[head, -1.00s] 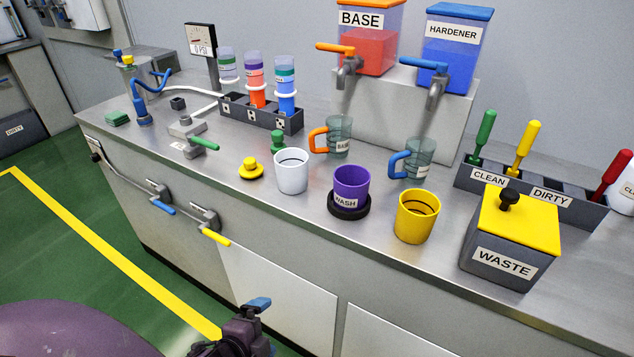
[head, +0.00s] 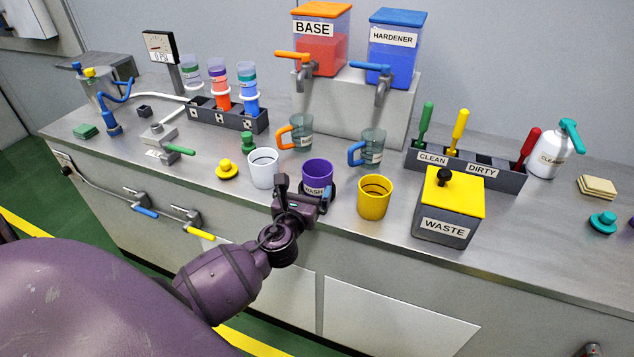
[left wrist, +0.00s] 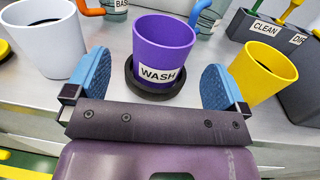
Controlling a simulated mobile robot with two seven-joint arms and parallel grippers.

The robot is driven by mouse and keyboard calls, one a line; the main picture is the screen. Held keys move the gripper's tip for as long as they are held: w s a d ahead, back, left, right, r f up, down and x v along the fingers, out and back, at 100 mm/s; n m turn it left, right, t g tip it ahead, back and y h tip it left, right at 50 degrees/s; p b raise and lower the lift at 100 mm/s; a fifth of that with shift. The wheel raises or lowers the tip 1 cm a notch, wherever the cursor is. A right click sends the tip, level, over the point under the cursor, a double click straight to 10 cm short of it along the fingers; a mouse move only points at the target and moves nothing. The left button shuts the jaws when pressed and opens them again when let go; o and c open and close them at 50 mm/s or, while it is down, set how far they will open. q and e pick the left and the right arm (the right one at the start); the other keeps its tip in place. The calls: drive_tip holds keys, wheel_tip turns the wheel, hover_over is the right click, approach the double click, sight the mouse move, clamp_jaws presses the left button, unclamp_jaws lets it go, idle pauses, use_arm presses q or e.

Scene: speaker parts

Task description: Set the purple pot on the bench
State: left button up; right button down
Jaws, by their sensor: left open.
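The purple pot (head: 317,174) with a WASH label stands upright in a round black holder on the steel bench (head: 345,223). In the left wrist view the purple pot (left wrist: 162,50) rises from the black holder (left wrist: 154,84). My left gripper (head: 300,191) is at the bench's front side, just in front of the pot. Its blue fingers are spread apart, with the pot ahead of and between them in the left wrist view (left wrist: 154,82); nothing is gripped. My arm and gripper hide the holder's front in the head view. My right gripper is not in view.
A white pot (head: 263,168) stands left of the purple pot and a yellow pot (head: 374,198) stands right. Behind are two glass mugs with orange (head: 300,133) and blue (head: 368,148) handles. The grey WASTE bin (head: 444,226) is farther right. Bare bench lies along the front edge.

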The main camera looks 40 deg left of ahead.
sight(313, 178)
use_arm(q)
drive_tip(key=shift+d+r+x, duration=0.1)
drive_tip(key=shift+x, duration=1.65)
drive_tip(key=shift+d+r+x, duration=0.1)
drive_tip(key=shift+d+x, duration=0.05)
drive_tip(key=shift+x, duration=1.65)
drive_tip(key=shift+c, duration=0.5)
drive_tip(key=c, duration=0.8)
